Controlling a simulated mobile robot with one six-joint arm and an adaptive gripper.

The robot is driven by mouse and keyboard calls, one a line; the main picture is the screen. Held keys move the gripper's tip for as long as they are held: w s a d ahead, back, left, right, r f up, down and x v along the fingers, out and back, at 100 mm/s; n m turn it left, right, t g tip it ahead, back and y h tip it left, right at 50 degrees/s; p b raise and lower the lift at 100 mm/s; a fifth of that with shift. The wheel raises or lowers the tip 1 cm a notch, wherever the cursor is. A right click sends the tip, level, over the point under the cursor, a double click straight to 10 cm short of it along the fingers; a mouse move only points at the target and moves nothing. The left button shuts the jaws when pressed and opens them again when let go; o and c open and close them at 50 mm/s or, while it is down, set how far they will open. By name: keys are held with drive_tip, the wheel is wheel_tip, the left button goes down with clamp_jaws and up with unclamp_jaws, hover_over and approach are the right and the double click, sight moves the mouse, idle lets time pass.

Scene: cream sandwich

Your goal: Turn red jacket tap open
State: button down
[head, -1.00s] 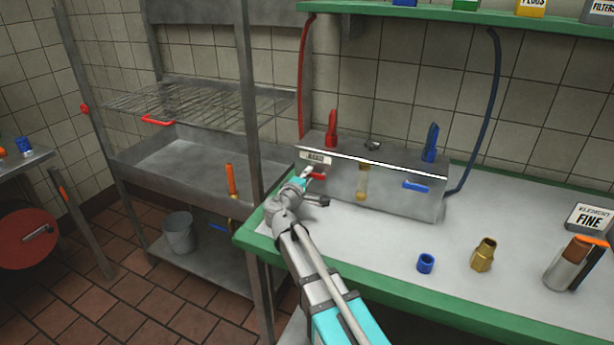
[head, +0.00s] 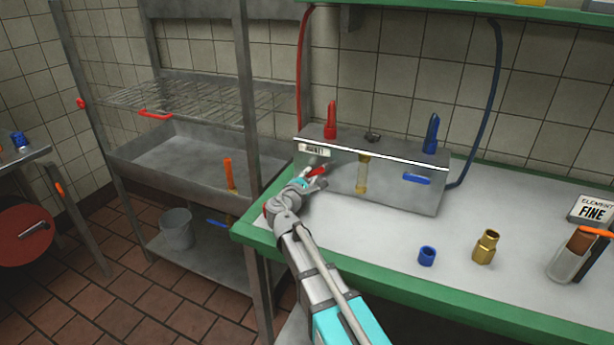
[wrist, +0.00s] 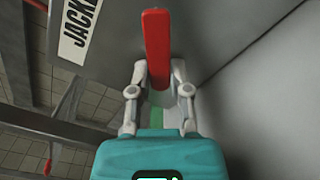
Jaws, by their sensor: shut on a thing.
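The red jacket tap (head: 316,171) is a small red lever on the front of a grey metal box (head: 400,196), below a white label (head: 314,149). In the wrist view the red lever (wrist: 157,45) runs up from between the fingers, beside the label (wrist: 78,28) that reads "JACKE", cut off by the frame. My gripper (head: 308,182) reaches the box's front from below left. In the wrist view my gripper (wrist: 159,82) is shut on the lever's lower part, one finger on each side. The lever's pivot is hidden.
A blue tap lever (head: 417,179) and a sight tube (head: 362,174) are on the box's front. Red (head: 330,120) and blue (head: 431,134) handles stand on top.

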drive_tip(key=shift+s+d+f+n+b, duration=0.15)
drive_tip(key=shift+d+f+n, duration=0.1)
drive_tip(key=shift+n, duration=0.5)
drive_tip(key=shift+d+f+n+b, duration=0.15)
drive_tip(key=shift+f+n, duration=0.05)
drive_tip(key=shift+n, duration=0.55)
drive_tip(key=c, duration=0.6)
unclamp_jaws()
drive_tip(key=shift+o, duration=0.2)
drive_tip(key=shift+v, duration=6)
